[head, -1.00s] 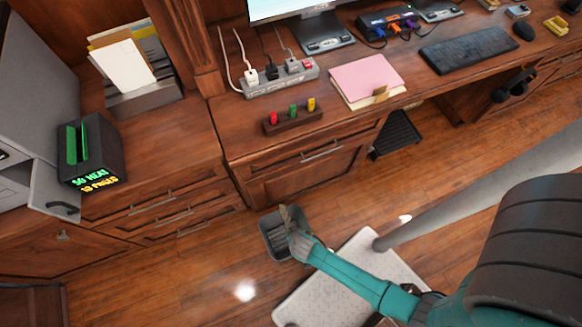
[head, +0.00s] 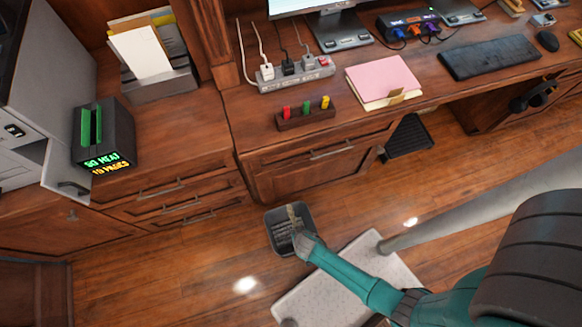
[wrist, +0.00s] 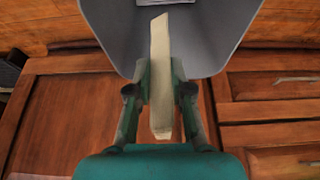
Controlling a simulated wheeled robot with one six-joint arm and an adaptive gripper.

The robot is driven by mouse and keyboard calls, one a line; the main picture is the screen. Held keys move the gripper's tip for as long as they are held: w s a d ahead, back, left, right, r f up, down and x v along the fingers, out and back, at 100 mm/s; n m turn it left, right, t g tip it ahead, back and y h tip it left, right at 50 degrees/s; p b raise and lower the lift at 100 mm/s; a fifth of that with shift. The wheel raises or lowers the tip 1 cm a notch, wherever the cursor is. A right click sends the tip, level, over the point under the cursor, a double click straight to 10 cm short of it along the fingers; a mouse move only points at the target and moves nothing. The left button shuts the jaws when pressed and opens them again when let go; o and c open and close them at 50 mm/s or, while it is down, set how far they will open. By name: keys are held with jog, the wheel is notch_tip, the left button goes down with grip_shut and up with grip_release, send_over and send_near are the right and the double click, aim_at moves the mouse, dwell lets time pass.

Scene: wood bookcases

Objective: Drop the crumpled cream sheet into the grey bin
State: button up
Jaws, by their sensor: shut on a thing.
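The grey bin (head: 271,236) stands on the floor in front of the desk drawers. Its wall (wrist: 215,35) fills the top of the wrist view. My gripper (wrist: 160,72) is shut on the cream sheet (wrist: 160,95), which looks like a narrow upright strip between the fingers. In the head view the sheet (head: 291,214) shows small against the bin's opening, with my gripper (head: 296,228) at the bin's near right side. The sheet appears to be over the bin; its exact height above the rim is unclear. Some lettering shows inside the bin.
Wooden drawers (head: 165,210) and the desk front stand close behind the bin. A shredder-like dark box (head: 118,135) with lit text sits at left. A black slatted object (head: 408,138) is under the desk. Open wood floor (head: 185,280) lies left of the bin.

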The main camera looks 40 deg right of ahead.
jog(key=o, duration=0.8)
jog(key=shift+o, duration=0.2)
jog(key=shift+r, duration=0.1)
jog(key=v, duration=1.1)
jog(key=shift+s+r, duration=0.25)
jog(key=shift+r, duration=0.1)
jog(key=s+d+r+n+t, duration=0.1)
jog(key=s+r+t, duration=0.2)
jog(key=r, duration=1.1)
jog(key=s+d+r+n+t+y, duration=0.1)
jog(key=s+r+t, duration=0.2)
jog(key=r, duration=1.1)
jog(key=s+d+r+n+t, duration=0.1)
jog(key=s+r+t, duration=0.3)
jog(key=r, duration=1.1)
jog(key=shift+n+t, duration=0.3)
jog(key=shift+t, duration=0.1)
